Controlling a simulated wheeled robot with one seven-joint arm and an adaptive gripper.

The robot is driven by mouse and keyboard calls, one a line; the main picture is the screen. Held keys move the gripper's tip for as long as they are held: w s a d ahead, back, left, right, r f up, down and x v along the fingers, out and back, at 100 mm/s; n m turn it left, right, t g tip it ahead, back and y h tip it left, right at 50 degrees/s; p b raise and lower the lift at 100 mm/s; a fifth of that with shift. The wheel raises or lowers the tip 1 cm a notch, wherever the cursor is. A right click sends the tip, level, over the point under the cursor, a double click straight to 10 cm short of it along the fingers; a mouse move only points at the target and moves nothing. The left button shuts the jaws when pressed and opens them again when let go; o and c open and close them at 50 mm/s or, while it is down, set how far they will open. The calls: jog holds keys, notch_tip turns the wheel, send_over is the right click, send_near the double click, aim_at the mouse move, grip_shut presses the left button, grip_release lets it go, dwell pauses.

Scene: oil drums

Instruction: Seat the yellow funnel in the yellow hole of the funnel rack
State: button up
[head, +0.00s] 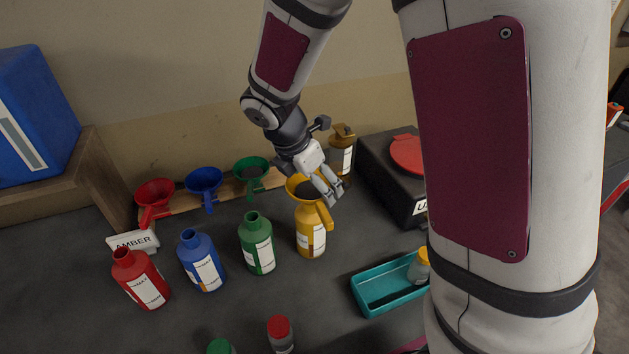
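The yellow funnel (294,186) sits in the mouth of the yellow bottle (310,240), its handle pointing toward the front right. My gripper (332,195) is over the funnel's right side, with its fingertips close to the rim and above the handle. I cannot tell whether the fingers touch the funnel or how far apart they are. The wooden funnel rack (182,203) stands behind the bottles along the wall. It holds the red funnel (155,194), blue funnel (205,180) and green funnel (250,170). The yellow hole is not visible; my gripper and the yellow funnel cover the rack's right end.
Red (143,282), blue (203,264) and green (258,246) bottles stand left of the yellow one. A brown bottle (342,158) and a dark box (385,175) are behind right. A teal tray (372,306) lies front right. An AMBER sign (133,242) stands left.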

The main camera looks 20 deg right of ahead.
aim_at(315, 194)
jog(key=shift+r+p, duration=0.5)
jog(key=shift+r, duration=0.4)
dwell(0.4)
jog(key=shift+r+p, duration=0.85)
jog(key=shift+r, duration=1.25)
jog(key=shift+w, duration=0.1)
jog(key=w+d+f+b, duration=0.2)
jog(key=w+f+b, duration=0.2)
jog(key=w, duration=0.7)
jog(key=w+d+f+b, duration=0.2)
jog(key=w+f+b, duration=0.2)
jog(key=w, duration=0.8)
jog(key=shift+n, duration=0.3)
jog(key=shift+f, duration=2.2)
jog(key=shift+f+b, duration=0.55)
jog(key=shift+f, duration=0.6)
